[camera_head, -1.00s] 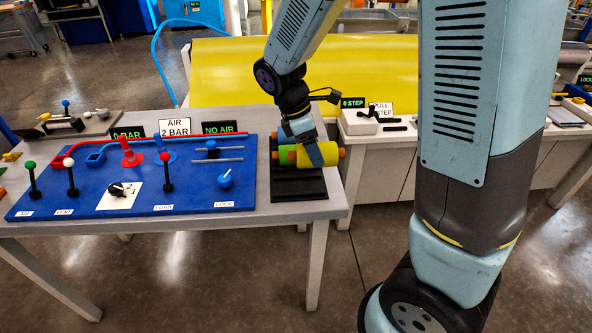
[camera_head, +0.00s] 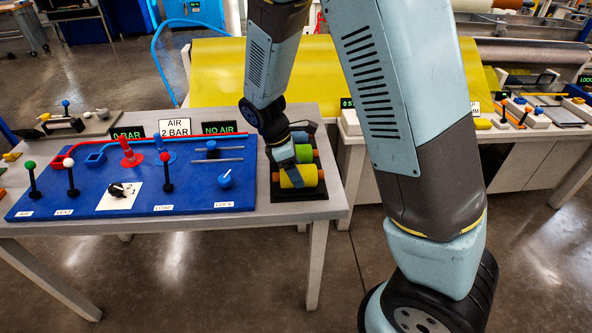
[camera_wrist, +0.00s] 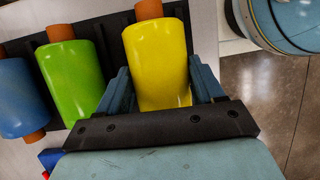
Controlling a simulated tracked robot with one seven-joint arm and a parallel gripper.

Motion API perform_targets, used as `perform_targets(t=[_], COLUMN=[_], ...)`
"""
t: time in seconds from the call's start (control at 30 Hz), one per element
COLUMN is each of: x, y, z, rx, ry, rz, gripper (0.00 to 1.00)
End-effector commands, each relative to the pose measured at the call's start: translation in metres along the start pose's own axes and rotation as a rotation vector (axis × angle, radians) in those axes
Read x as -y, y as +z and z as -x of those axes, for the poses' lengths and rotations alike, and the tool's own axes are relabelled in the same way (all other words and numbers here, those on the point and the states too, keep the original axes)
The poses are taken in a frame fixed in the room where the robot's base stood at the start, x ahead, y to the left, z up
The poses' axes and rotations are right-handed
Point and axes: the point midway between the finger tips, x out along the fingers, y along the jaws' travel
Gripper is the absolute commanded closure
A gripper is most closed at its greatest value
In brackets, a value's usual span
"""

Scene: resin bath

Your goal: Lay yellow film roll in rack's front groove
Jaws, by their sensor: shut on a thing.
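The yellow film roll (camera_head: 299,177), with orange core ends, is at the front of the black rack (camera_head: 284,193), on the table's right end. My gripper (camera_head: 290,176) is shut on it from above; the wrist view shows the yellow roll (camera_wrist: 160,62) between its two blue fingers (camera_wrist: 163,85). Behind it lie the green roll (camera_head: 303,153) and the blue roll (camera_head: 299,137), side by side and roughly parallel to it. The gripper hides part of the rack, and I cannot tell whether the yellow roll touches the front groove.
A blue panel (camera_head: 130,195) with levers, knobs and red and blue fittings lies left of the rack. Small display signs (camera_head: 219,128) stand behind it. A large yellow sheet (camera_head: 215,75) is beyond the table. Open floor lies in front.

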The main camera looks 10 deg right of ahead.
Motion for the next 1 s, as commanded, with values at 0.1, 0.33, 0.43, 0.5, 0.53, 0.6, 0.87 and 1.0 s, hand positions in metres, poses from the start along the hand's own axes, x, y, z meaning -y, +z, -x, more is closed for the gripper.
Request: perform_targets(t=[0.1, 0.33, 0.43, 0.5, 0.53, 0.6, 0.87, 1.0], x=[0.000, 0.000, -0.001, -0.001, -0.001, -0.001, -0.001, -0.001], y=[0.000, -0.001, -0.002, -0.002, -0.002, -0.003, -0.002, -0.002], z=[0.000, -0.003, -0.005, -0.006, -0.007, -0.009, -0.010, -0.010], rx=[-0.001, 0.000, 0.000, 0.000, 0.000, 0.000, -0.001, -0.001], ry=[0.001, 0.000, 0.000, 0.000, 0.000, 0.000, 0.000, 0.000], rz=[0.000, 0.000, 0.000, 0.000, 0.000, 0.000, -0.002, -0.002], gripper=[0.89, 0.89, 0.89, 0.89, 0.89, 0.89, 0.14, 0.07])
